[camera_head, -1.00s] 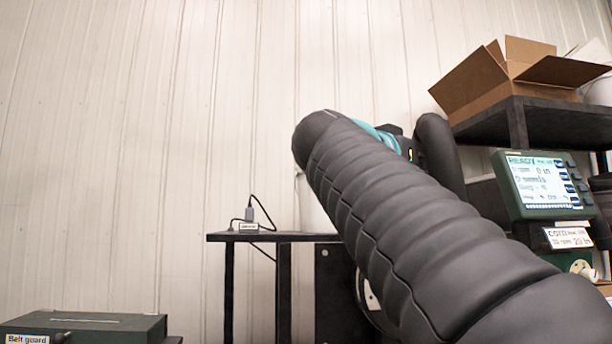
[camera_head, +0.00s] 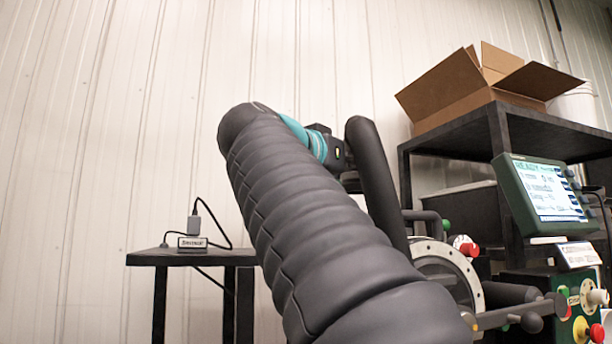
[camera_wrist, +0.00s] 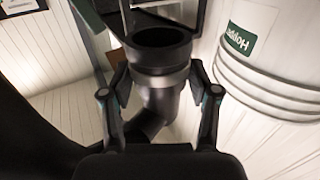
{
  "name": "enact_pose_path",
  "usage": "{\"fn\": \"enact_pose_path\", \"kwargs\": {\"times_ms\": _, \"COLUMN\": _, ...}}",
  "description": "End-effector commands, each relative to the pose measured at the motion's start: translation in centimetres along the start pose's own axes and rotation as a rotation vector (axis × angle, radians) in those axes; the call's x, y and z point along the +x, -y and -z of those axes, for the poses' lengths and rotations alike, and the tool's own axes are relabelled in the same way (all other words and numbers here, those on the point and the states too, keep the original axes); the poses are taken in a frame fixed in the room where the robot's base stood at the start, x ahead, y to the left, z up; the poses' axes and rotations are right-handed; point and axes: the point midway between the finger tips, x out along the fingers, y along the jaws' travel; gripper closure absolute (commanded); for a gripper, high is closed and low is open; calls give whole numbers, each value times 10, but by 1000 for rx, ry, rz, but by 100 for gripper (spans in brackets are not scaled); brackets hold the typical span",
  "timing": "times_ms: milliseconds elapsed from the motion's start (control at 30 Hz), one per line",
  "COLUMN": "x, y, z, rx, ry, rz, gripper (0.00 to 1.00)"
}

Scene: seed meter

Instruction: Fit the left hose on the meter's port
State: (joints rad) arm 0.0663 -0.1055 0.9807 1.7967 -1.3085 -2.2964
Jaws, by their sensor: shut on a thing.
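My gripper (camera_wrist: 160,82) is shut on a black hose end (camera_wrist: 158,52) in the wrist view. Its fingers press on both sides, by a pale grey band (camera_wrist: 158,78) around the hose. The hose's open round mouth faces up in the picture, and its bend runs down between the fingers. I cannot make out the port.
A pale ribbed drum labelled Hopper (camera_wrist: 275,55) stands close right of the gripper. In the head view a small dark table (camera_head: 190,257) is at left. At right are a shelf (camera_head: 560,133) with an open carton (camera_head: 455,92), a display (camera_head: 545,190) and a green control box (camera_head: 540,288).

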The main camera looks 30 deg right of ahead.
Motion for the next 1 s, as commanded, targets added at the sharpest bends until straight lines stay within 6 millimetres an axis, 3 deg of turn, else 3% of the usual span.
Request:
{"fn": "enact_pose_path", "kwargs": {"times_ms": 267, "x": 1, "y": -2, "z": -5, "rx": 0, "ry": -1, "rz": -5, "gripper": 86}}
{"fn": "enact_pose_path", "kwargs": {"times_ms": 1000, "x": 0, "y": 0, "z": -51, "rx": 0, "ry": -1, "rz": 0, "gripper": 86}}
